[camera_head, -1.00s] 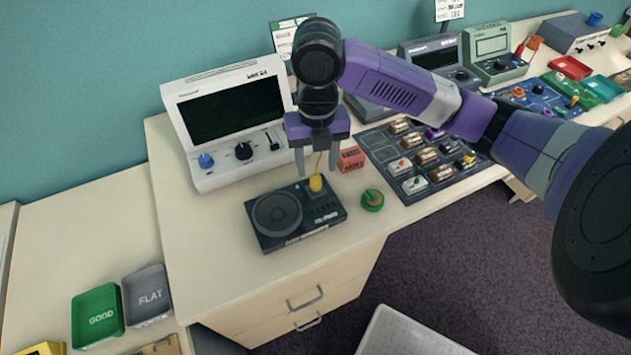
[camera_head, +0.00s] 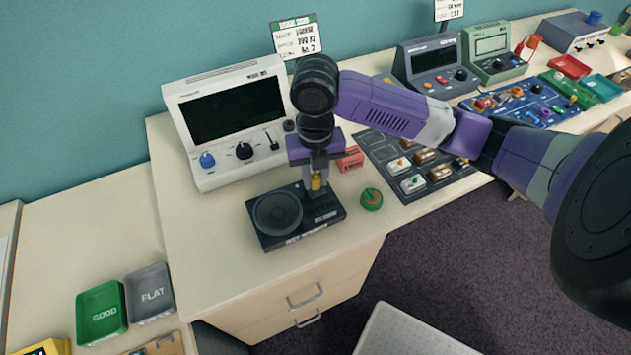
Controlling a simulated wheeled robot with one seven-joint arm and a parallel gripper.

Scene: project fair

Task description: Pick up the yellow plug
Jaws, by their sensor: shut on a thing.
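The yellow plug (camera_head: 316,182) stands at the right part of a black device with a round speaker (camera_head: 277,213) on the desk. My gripper (camera_head: 316,184) points down over the device and is shut on the yellow plug, with a finger on each side of it. The plug is partly hidden by the fingers. Whether the plug is still seated in the device I cannot tell.
A green round object (camera_head: 371,199) lies just right of the device. A red box (camera_head: 350,159) is behind my gripper. A white instrument with a dark screen (camera_head: 231,118) stands behind left. A dark mat (camera_head: 385,150) with several small parts lies to the right.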

